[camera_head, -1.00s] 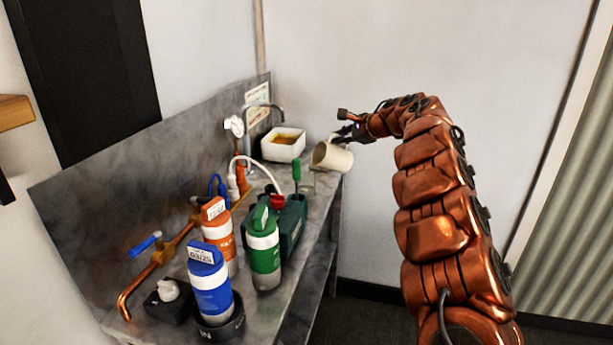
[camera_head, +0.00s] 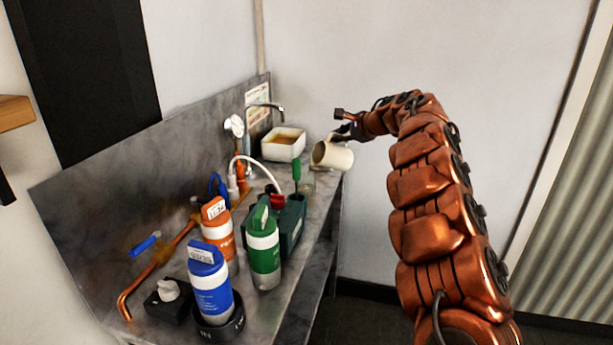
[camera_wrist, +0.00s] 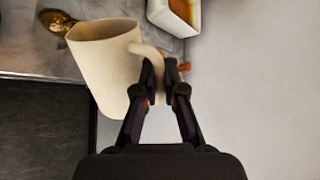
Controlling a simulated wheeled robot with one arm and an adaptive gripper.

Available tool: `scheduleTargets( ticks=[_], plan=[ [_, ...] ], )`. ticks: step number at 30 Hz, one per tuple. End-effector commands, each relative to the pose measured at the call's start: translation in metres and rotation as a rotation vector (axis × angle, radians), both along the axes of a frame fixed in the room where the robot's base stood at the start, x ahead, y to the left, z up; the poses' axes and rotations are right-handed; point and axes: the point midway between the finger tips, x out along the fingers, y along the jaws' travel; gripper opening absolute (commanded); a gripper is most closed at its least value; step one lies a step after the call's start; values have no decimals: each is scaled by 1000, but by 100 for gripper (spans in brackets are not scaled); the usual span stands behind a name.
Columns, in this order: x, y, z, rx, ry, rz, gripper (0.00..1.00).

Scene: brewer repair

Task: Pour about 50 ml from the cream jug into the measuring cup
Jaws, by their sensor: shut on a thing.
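The cream jug (camera_head: 333,156) is a cream-coloured mug-like vessel, held at the far end of the counter and tilted with its mouth to the left. My gripper (camera_head: 343,134) is shut on its handle; the wrist view shows the fingers (camera_wrist: 163,78) at the handle, with the jug (camera_wrist: 108,65) to their left.
A white square basin (camera_head: 283,146) with brown contents stands behind the jug. A green box (camera_head: 290,225), a green bottle (camera_head: 263,250), an orange bottle (camera_head: 218,232) and a blue bottle (camera_head: 211,290) stand nearer on the grey counter (camera_head: 318,225). Right of the counter is open floor.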

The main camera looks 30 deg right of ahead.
Motion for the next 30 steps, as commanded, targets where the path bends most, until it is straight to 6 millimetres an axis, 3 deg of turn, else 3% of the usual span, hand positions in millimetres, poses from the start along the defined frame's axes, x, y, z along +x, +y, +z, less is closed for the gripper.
scheduleTargets(
  ticks=[18, 30],
  plan=[
    [0, 2, 2, -21, 2, 0, 0],
    [-2, -18, -28, 275, -51, 4, 0]
  ],
)
